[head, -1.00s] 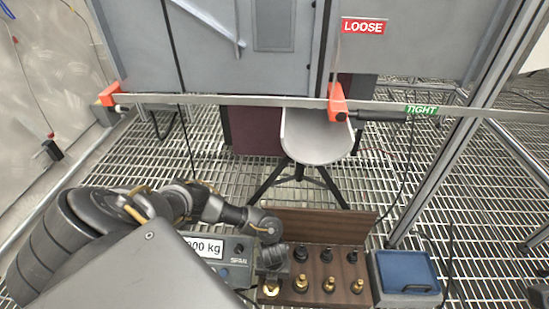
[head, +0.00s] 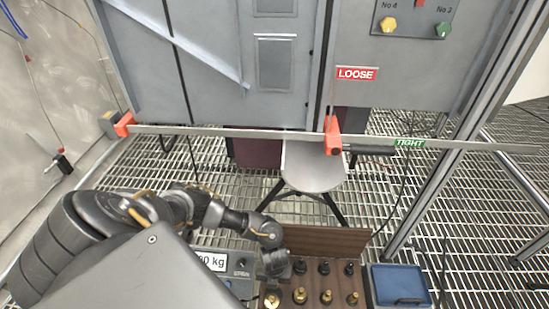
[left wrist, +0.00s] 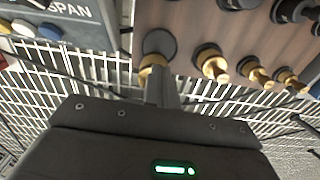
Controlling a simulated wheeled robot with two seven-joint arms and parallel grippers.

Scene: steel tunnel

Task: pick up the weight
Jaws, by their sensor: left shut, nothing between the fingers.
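A wooden weight box (head: 325,241) with its lid open stands at the bottom centre of the head view. It holds a row of dark weights (head: 325,267) and a front row of brass weights (head: 326,296). My left gripper (head: 274,272) is over the left end of the box. In the left wrist view its narrow fingers (left wrist: 161,88) are shut and empty, in front of the leftmost brass weight (left wrist: 147,70), which they partly hide. I cannot tell whether they touch it. Other brass weights (left wrist: 212,64) stand beside it. Which weight is meant is not shown.
A scale display (head: 212,261) reading in kg sits left of the box. A blue-lidded case (head: 399,283) is to its right. A stool (head: 313,170) stands behind on the grated floor. A long metal bar (head: 240,133) with orange clamps crosses in front of grey cabinets.

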